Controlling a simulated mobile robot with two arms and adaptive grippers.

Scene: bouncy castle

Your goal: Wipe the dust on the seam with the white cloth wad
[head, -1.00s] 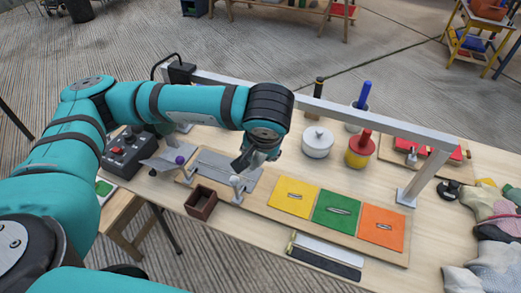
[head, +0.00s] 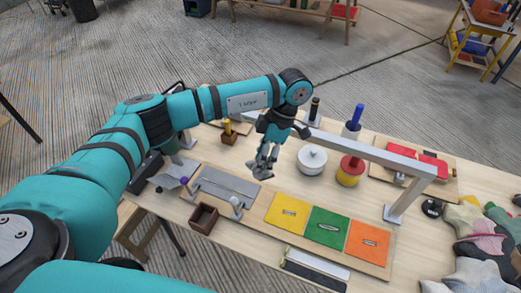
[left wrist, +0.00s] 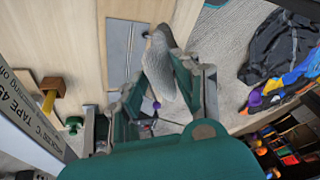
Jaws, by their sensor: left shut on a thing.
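My left gripper (head: 262,168) is above the table, just right of and above the grey panels. It is shut on a pale grey-white wad (left wrist: 160,68), seen between the fingers in the left wrist view; in the head view the wad is small and hard to tell from the fingertips. The grey panels (head: 226,186) lie on a wooden board and meet along a line that looks like the seam; they also show in the left wrist view (left wrist: 120,50). Dust on them is too small to make out. My right gripper is not in view.
A brown open box (head: 204,219) and a small white-topped post (head: 237,204) stand at the panels' front edge. Yellow, green and orange squares (head: 327,227) lie to the right. A grey metal rail (head: 385,158) spans behind. A white lidded pot (head: 311,160) stands near the gripper.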

